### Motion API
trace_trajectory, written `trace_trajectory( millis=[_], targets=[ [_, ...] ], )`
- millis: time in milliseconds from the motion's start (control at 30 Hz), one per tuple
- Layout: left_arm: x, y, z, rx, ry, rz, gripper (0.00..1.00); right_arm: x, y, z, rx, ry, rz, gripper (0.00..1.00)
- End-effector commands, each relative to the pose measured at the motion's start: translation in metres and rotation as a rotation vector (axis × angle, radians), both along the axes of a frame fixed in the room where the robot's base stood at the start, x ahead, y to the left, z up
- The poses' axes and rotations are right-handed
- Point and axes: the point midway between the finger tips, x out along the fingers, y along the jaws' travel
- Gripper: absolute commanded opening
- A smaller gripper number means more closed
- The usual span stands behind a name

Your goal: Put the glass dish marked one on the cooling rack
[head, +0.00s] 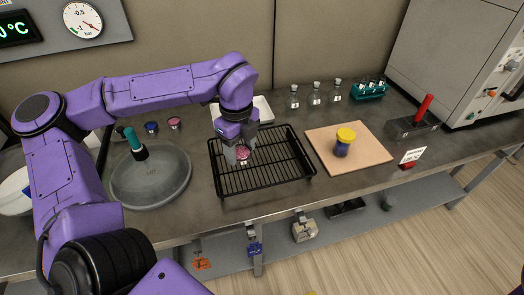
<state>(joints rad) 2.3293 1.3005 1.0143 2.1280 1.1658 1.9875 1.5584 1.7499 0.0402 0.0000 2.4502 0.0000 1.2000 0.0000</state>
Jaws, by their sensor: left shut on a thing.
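My left gripper (240,152) points down over the left part of the black wire cooling rack (268,180). It is shut on a small round glass dish (243,156) with pinkish contents and a small pale label. The label is too small to read. The dish is at or just above the wires; I cannot tell if it touches them. Two similar small dishes stand at the back left, one blue (152,127) and one pink (175,122). My right gripper is not in view.
A grey round lid (150,188) with a teal-handled tool lies left of the rack. A white tray (263,107) is behind it. A wooden board (372,155) with a yellow-lidded blue jar (344,143) is to the right. Glass flasks (315,96) stand behind. The rack's right part is empty.

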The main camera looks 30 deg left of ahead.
Motion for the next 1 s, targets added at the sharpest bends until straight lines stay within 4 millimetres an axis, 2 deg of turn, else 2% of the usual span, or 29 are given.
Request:
trace_trajectory(
  millis=[33, 133, 300, 400, 533, 700, 1000],
  targets=[
    [0.014, 0.000, -0.003, 0.003, 0.009, -0.001, 0.27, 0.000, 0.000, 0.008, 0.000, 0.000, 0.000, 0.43],
    [0.044, 0.001, -0.016, 0.003, 0.007, -0.002, 0.27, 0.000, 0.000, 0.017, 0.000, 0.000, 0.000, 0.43],
    [0.075, 0.001, -0.056, 0.001, 0.007, -0.005, 0.27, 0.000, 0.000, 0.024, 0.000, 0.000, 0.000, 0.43],
    [0.086, 0.001, -0.068, 0.000, 0.003, -0.005, 0.27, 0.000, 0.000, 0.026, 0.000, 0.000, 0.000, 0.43],
    [0.096, 0.000, -0.084, 0.001, 0.004, -0.007, 0.27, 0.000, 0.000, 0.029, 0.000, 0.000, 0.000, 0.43],
    [0.096, 0.000, -0.108, -0.001, 0.001, -0.008, 0.27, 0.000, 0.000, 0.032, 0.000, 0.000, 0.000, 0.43],
    [0.096, 0.000, -0.113, -0.001, 0.000, -0.008, 0.27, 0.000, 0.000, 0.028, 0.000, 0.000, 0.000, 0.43]
  ],
)
